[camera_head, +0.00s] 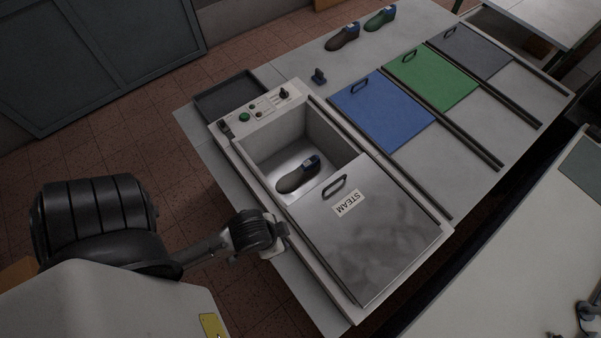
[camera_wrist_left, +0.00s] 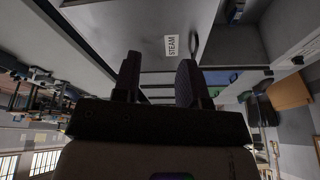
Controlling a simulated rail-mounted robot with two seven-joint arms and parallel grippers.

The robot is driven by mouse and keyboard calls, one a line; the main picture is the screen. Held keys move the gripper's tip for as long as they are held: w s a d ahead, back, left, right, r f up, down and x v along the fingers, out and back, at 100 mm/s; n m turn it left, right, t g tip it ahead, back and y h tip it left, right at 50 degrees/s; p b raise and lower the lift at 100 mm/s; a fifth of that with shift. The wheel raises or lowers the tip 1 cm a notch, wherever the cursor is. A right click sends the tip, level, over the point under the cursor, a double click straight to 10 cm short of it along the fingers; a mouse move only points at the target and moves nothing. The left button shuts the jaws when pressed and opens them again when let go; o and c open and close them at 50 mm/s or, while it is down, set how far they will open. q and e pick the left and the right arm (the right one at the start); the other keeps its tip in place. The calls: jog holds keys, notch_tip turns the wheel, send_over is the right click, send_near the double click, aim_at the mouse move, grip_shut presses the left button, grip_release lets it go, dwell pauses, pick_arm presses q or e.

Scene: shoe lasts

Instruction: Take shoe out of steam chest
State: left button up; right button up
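A dark brown shoe (camera_head: 298,177) with a blue piece at its top lies inside the open part of the steam chest (camera_head: 262,138). The chest's grey metal lid (camera_head: 385,235), labelled STEAM, is slid toward the near side and covers the rest of the chest. The lid has a dark handle (camera_head: 334,186). My left gripper (camera_head: 280,242) is just left of the chest, beside the lid. In the left wrist view its fingers (camera_wrist_left: 158,78) are apart with nothing between them, and the lid (camera_wrist_left: 155,20) shows beyond. My right gripper is not visible.
Blue (camera_head: 382,112), green (camera_head: 431,78) and grey (camera_head: 470,51) sliding lids lie to the right. Two shoes, brown (camera_head: 342,38) and green (camera_head: 380,19), stand at the back. A dark tray (camera_head: 231,95) sits beyond the chest's control panel (camera_head: 262,108). Another table (camera_head: 510,245) is at right.

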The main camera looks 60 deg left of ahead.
pick_arm(q)
jog(key=shift+o, duration=0.3)
jog(key=shift+d, duration=0.15)
jog(key=o, duration=0.6)
jog(key=shift+d, duration=0.2)
jog(key=shift+o, duration=1.2)
jog(key=shift+a, duration=0.15)
